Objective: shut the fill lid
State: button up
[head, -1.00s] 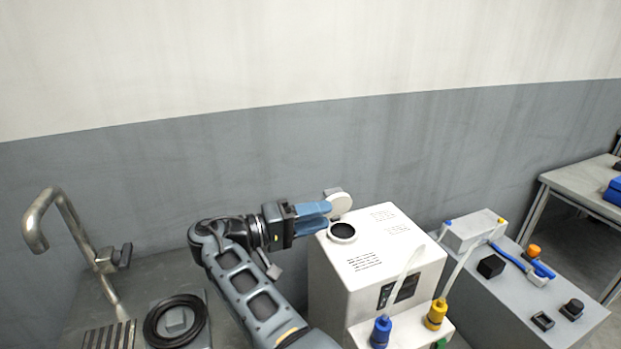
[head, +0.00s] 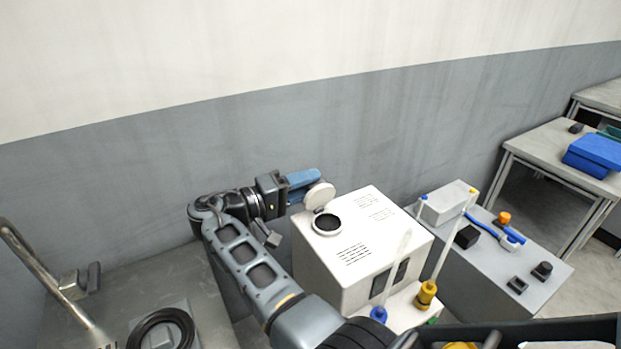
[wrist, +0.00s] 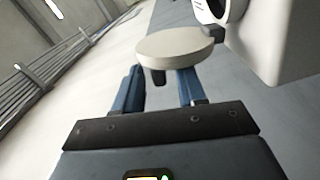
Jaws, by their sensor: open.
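The fill lid (head: 319,196) is a round off-white disc, hinged at the back left of the fill opening (head: 327,223) on top of the white machine (head: 365,225). It stands raised, and the dark opening is uncovered. My gripper (head: 303,181) has blue fingers and is just behind and left of the lid. In the wrist view the lid (wrist: 175,46) lies across the far end of my fingers (wrist: 160,88), which are apart. The lid hides part of the fingers, and I cannot tell whether they touch it.
Thin tubes rise from a blue fitting (head: 378,314) and a yellow fitting (head: 426,294) at the machine's front. A grey cabinet (head: 490,285) with small parts stands to the right. A metal faucet (head: 50,270) is at left. The wall is close behind.

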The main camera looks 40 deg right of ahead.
jog(key=shift+s+d, duration=0.15)
jog(key=shift+d, duration=0.5)
grip_shut()
